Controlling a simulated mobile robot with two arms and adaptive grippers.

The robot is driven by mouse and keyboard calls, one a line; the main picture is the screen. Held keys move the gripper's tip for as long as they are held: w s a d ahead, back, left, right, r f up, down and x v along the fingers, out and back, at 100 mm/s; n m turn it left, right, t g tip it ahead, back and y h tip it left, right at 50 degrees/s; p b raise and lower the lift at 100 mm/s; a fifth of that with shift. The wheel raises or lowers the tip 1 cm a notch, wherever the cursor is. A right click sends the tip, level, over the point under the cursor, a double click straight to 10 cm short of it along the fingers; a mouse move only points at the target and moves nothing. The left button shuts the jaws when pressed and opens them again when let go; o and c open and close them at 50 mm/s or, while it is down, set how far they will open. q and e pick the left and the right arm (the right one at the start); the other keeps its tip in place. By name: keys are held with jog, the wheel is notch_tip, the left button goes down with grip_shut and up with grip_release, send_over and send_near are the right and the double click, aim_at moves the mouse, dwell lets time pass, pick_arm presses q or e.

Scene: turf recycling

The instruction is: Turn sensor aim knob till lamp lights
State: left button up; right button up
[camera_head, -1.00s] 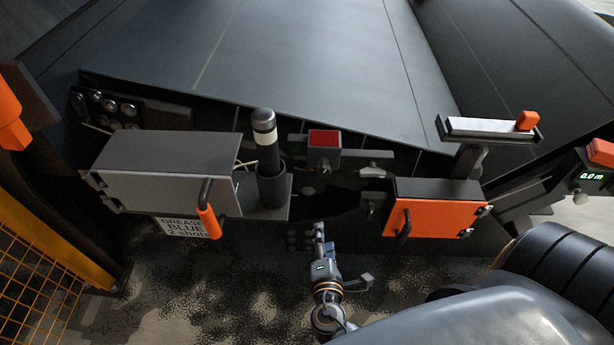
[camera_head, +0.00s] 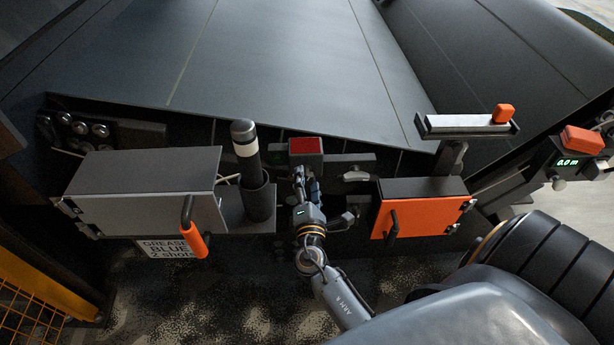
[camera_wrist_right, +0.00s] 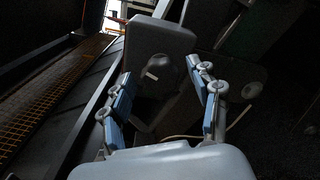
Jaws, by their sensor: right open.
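A small grey box with a red top (camera_head: 306,147) sits on the machine's side in the head view. My right gripper (camera_head: 306,181) is just below and in front of it, partly hiding the parts there. In the right wrist view a grey housing (camera_wrist_right: 160,38) carries a dark round knob (camera_wrist_right: 154,84) with a pale pointer mark. My right gripper (camera_wrist_right: 161,72) is open, its blue-padded fingers on either side of the knob. I see no contact, and the depth gap is unclear. I cannot tell which part is the lamp, or whether it is lit. My left gripper is not in view.
A grey cabinet (camera_head: 145,172) and a dark post with a white band (camera_head: 245,142) stand left of the gripper. An orange box (camera_head: 421,212) stands right. A readout (camera_head: 567,162) shows 0.0 m. A wide dark belt (camera_head: 280,70) lies behind.

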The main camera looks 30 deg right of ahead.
jog(key=shift+x, duration=0.95)
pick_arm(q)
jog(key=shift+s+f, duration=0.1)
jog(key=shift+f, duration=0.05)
pick_arm(e)
jog(key=shift+c, duration=0.3)
jog(key=c, duration=1.1)
jog(key=m+b, duration=0.2)
jog(key=shift+f+b, duration=0.15)
jog(key=shift+b, duration=0.25)
jog(key=shift+c, duration=0.2)
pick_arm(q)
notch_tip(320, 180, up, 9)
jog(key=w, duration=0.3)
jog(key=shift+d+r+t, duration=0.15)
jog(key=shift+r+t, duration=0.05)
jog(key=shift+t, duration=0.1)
pick_arm(e)
jog(key=shift+m, duration=0.3)
jog(key=o, duration=1.2)
